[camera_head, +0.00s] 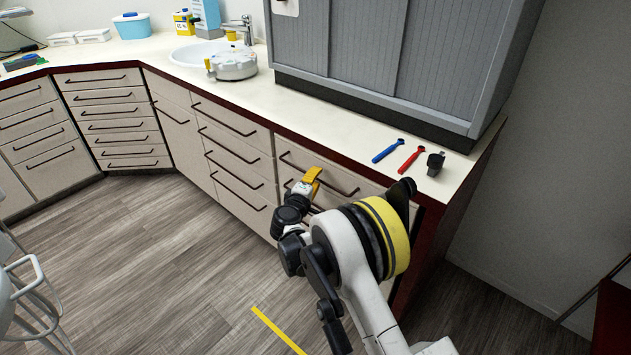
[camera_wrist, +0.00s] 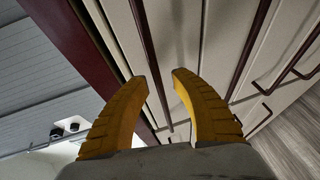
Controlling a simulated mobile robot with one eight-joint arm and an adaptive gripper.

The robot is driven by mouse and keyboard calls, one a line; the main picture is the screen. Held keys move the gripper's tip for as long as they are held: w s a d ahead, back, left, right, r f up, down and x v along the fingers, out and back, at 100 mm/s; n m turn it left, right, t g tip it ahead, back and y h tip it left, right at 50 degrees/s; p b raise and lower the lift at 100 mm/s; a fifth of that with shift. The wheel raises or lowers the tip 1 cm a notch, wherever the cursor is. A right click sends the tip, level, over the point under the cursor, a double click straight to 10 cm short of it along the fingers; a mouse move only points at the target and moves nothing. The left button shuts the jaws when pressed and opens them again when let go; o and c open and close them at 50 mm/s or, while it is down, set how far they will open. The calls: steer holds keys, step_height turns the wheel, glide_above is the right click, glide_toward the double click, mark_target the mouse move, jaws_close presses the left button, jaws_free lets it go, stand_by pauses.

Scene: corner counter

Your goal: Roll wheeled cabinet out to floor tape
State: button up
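The cream drawer unit (camera_head: 332,165) under the right end of the counter, with long dark bar handles, is the one at my gripper; its lower front is hidden by my arm and no wheels show. My gripper (camera_head: 314,174) has yellow fingers close in front of its upper drawers. In the wrist view my gripper (camera_wrist: 161,75) is open, and a dark bar handle (camera_wrist: 148,48) runs between its fingertips in the picture. I cannot tell whether the fingers touch it. A yellow floor tape strip (camera_head: 276,329) lies on the wooden floor left of my arm.
More drawer units (camera_head: 232,150) stand along the counter to the left and around the corner. Blue (camera_head: 387,150) and red (camera_head: 411,159) tools lie on the counter before a grey shutter cabinet (camera_head: 375,50).

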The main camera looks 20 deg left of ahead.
jaws_close()
steer(key=s+a, duration=0.5)
steer(key=s, duration=0.8)
steer(key=s+a, duration=0.5)
steer(key=s, duration=0.8)
steer(key=shift+a, duration=0.4)
jaws_free()
steer(key=s+r, duration=0.2)
steer(key=s, duration=0.9)
steer(key=shift+s+r, duration=0.15)
steer(key=shift+s, duration=0.2)
